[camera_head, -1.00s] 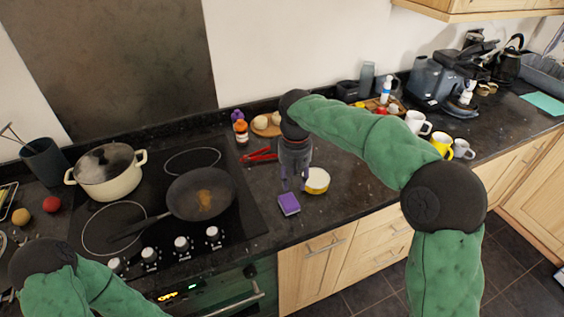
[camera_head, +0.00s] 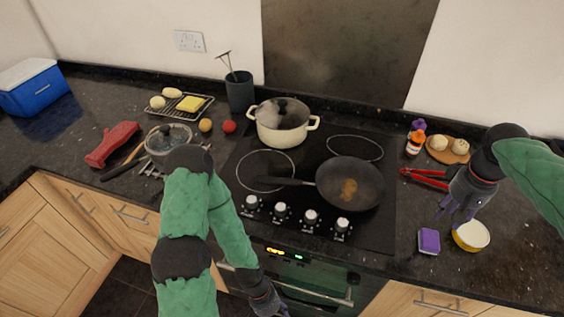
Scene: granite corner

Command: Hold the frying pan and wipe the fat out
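The dark frying pan (camera_head: 365,178) sits on the black hob at front right, its handle (camera_head: 285,182) pointing left. A brown patch of fat (camera_head: 348,188) lies in the pan. A purple sponge (camera_head: 428,241) lies on the counter right of the hob. My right gripper (camera_head: 456,212) is open and empty, pointing down above the counter, behind and right of the sponge and near a yellow-and-white round tub (camera_head: 471,236). My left gripper (camera_head: 272,306) hangs low in front of the oven, below the counter edge and away from the pan handle; its fingers are too unclear to read.
A lidded cream pot (camera_head: 283,127) stands on the hob behind the pan. Red tongs or pliers (camera_head: 425,177) lie near my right gripper. Left of the hob are a glass lid (camera_head: 168,139), a red mitt (camera_head: 112,145) and a rack (camera_head: 178,106). A blue cooler (camera_head: 32,90) stands far left.

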